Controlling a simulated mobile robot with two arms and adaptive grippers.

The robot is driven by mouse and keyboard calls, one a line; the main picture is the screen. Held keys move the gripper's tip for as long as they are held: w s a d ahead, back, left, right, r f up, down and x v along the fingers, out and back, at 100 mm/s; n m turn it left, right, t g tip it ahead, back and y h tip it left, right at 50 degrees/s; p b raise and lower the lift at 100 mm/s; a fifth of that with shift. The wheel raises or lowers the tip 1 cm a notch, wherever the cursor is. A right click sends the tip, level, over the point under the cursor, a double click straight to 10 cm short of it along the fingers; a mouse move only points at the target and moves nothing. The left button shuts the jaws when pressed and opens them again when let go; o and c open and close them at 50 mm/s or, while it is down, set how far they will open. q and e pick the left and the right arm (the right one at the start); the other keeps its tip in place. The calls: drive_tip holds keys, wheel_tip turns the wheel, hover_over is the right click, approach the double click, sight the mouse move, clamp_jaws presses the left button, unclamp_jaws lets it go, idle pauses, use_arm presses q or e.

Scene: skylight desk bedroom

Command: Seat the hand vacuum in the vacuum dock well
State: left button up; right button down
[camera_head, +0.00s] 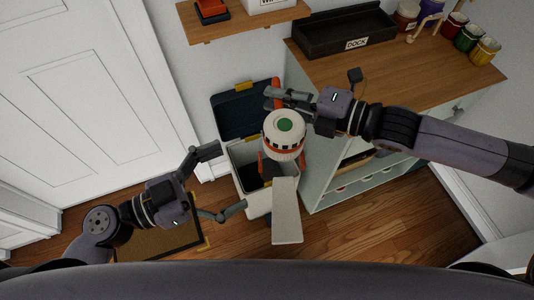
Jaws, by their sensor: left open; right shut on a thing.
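The hand vacuum (284,146) has a white round body with a green disc on top, red-orange parts and a pale nozzle piece hanging down. My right gripper (283,98) is shut on its red upper part and holds it in the air in front of the cabinet. The vacuum dock (322,42) is a black open tray labelled DOCK at the back left of the cabinet top, above and right of the vacuum in the picture. Its well looks empty. My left gripper (222,184) is open and empty, left of the vacuum, fingers spread.
A bin (239,176) with its dark lid (243,116) open stands below the vacuum. The wooden cabinet top (405,76) has free room before the dock. Several jars (468,38) stand at its back right. A wall shelf (239,24) is left of the dock.

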sight(262, 161)
use_arm(q)
drive_tip(key=x, duration=0.9)
drive_tip(key=shift+w, duration=0.1)
drive_tip(key=shift+c, duration=0.2)
use_arm(e)
drive_tip(key=shift+r, duration=0.1)
use_arm(q)
drive_tip(key=c, duration=1.4)
drive_tip(key=shift+r, duration=0.1)
drive_tip(key=shift+c, duration=1.3)
use_arm(e)
drive_tip(key=c, duration=1.9)
unclamp_jaws()
drive_tip(key=o, duration=0.4)
drive_tip(key=shift+c, duration=0.2)
drive_tip(key=shift+d, duration=0.1)
